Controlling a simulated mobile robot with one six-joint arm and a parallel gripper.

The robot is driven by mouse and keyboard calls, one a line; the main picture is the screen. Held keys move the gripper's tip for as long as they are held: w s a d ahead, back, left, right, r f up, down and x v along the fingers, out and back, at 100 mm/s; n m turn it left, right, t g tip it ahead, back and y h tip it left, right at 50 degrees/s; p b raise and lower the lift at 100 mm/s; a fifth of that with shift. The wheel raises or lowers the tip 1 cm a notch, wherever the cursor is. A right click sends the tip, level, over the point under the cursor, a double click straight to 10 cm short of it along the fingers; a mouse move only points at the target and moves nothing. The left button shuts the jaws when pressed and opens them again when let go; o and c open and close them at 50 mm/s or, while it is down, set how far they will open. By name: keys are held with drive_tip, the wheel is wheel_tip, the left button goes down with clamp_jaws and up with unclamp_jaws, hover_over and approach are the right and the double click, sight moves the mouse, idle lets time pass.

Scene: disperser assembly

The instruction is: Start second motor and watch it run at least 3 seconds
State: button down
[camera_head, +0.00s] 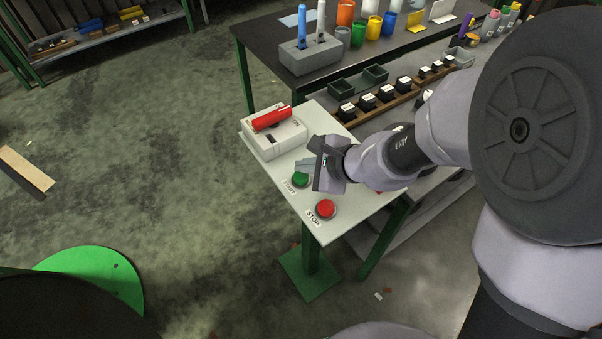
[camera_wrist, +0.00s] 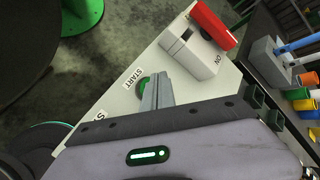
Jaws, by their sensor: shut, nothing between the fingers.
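A green START button (camera_head: 300,180) and a red STOP button (camera_head: 325,208) sit on the pale panel table (camera_head: 340,222), near its left edge. Another red button (camera_head: 380,190) is mostly hidden behind my arm. My gripper (camera_head: 304,164) is shut and empty, with its fingers just above or beside the green button; I cannot tell if they touch it. In the wrist view, the closed fingers (camera_wrist: 156,92) partly cover a green button (camera_wrist: 144,85) beside a START label. A white switch box (camera_head: 275,137) with a red lever (camera_head: 271,118) stands behind; "ON" is printed at its right end, where the lever points.
A dark workbench (camera_head: 275,30) behind holds a grey block (camera_head: 311,55) with pens and coloured cups. A lower shelf (camera_head: 330,128) carries black labelled pieces and trays. Open floor (camera_head: 150,150) lies to the left. A green disc (camera_head: 95,278) is at lower left.

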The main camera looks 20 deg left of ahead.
sight(304, 177)
drive_tip(key=shift+f, duration=0.15)
drive_tip(key=shift+f+b, duration=0.3)
drive_tip(key=shift+b, duration=0.3)
drive_tip(key=shift+f+b, duration=0.85)
drive_tip(key=shift+b, duration=0.15)
idle(0.9)
drive_tip(key=shift+r+p, duration=1.05)
drive_tip(key=shift+r, duration=0.25)
drive_tip(key=shift+r, duration=0.1)
wheel_tip(304, 177, up, 5)
drive_tip(key=p, duration=0.4)
